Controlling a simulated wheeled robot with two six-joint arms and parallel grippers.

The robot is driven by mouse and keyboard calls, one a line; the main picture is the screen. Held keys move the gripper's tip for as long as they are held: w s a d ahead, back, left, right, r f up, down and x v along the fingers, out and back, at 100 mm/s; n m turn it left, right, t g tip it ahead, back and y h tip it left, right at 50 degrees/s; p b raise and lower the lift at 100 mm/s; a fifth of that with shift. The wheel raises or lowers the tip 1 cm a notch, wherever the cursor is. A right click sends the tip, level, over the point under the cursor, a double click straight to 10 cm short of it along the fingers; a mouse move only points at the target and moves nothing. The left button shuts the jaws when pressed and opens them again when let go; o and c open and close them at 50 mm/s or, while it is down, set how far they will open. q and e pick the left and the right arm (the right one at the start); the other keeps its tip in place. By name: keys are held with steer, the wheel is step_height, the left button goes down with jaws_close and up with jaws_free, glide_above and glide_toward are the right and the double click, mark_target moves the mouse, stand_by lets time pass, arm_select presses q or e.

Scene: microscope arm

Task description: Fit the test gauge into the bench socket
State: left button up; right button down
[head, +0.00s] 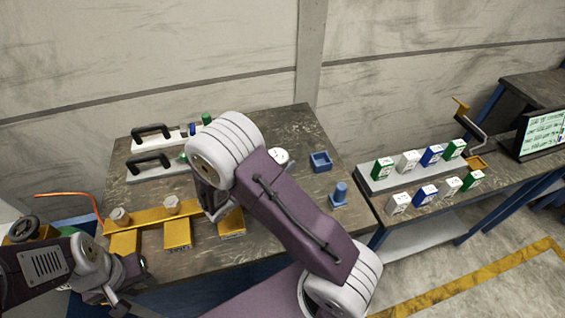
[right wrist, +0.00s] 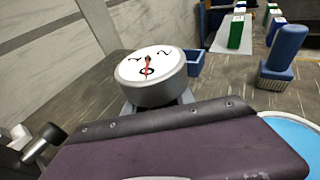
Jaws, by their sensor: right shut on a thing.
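The test gauge (right wrist: 150,75) is a round silver body with a white dial and a red needle. Its white face (head: 280,155) shows beside my right arm in the head view. My right gripper (right wrist: 158,108) is shut on the gauge, with grey jaw parts showing just under it; a purple part of my own hides the rest. In the head view my right arm covers this gripper. My left gripper (head: 118,295) is at the lower left, near the gold blocks; its jaw opening is unclear. I cannot pick out the bench socket with certainty.
Gold blocks (head: 177,233) with a bar and hex fittings line the table's front. Black-handled pieces (head: 150,163) lie at the back left. A blue tray (head: 321,161) and a blue upright piece (head: 339,194) stand right. Several small boxes (head: 425,193) occupy the right bench.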

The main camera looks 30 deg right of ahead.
steer(key=shift+f, duration=0.25)
steer(key=c, duration=0.9)
jaws_free()
steer(key=shift+c, duration=0.2)
steer(key=v, duration=0.9)
